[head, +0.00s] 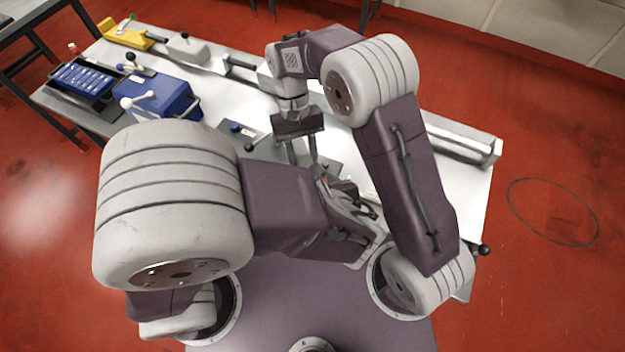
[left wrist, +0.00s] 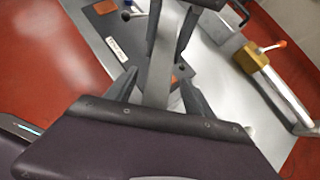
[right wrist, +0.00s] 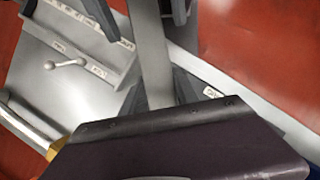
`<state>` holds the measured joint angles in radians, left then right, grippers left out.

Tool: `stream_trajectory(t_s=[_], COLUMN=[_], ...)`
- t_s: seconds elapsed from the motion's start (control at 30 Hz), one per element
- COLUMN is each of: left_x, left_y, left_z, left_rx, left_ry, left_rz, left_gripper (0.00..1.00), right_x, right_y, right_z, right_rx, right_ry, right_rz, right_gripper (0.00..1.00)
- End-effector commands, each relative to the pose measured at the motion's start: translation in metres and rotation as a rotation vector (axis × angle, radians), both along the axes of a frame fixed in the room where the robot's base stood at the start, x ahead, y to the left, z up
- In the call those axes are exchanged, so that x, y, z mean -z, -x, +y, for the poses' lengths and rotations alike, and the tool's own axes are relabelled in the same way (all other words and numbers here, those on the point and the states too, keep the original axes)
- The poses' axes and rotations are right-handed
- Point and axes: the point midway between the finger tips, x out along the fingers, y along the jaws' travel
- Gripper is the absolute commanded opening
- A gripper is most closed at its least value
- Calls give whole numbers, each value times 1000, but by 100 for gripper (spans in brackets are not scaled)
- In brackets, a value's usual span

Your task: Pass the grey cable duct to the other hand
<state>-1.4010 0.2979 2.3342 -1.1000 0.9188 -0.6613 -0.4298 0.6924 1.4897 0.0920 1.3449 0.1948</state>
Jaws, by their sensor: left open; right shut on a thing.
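The grey cable duct (right wrist: 147,45) is a long, narrow grey strip. My right gripper (right wrist: 160,84) is shut on it, one finger along each side. In the left wrist view the duct (left wrist: 160,65) runs between the spread fingers of my left gripper (left wrist: 157,84), which is open around it. The right gripper's fingers (left wrist: 172,30) show farther along the duct there. In the head view the right gripper (head: 302,150) points down over the bench; the left gripper and most of the duct are hidden among my arms.
The bench (head: 470,180) carries a blue case (head: 165,100), a blue tray of small parts (head: 85,80) and a yellow tool (head: 125,35) at the left. A long metal rail (head: 460,140) runs along its far side. A grey panel with a lever (right wrist: 66,64) lies below the grippers.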

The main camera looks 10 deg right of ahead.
Motion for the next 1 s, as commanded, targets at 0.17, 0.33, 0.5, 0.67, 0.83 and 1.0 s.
stream_trajectory(t_s=[0.17,0.33,0.5,0.67,0.83,1.0], left_x=[20,27,27,27,27,27], left_y=[-19,-26,-26,-26,-26,-26], left_z=[5,6,6,6,6,6], left_rx=[-4,-1,-1,-1,-1,-1], left_ry=[-2,0,1,1,1,1], left_rz=[0,2,2,2,2,2], left_gripper=[62,62,62,34,0,0], right_x=[0,0,0,0,0,0], right_y=[0,0,0,0,0,0], right_z=[0,0,0,0,0,0], right_rx=[0,0,0,0,0,0], right_ry=[0,0,0,0,0,0], right_rz=[0,0,0,0,0,0], right_gripper=[0,0,0,0,0,62])
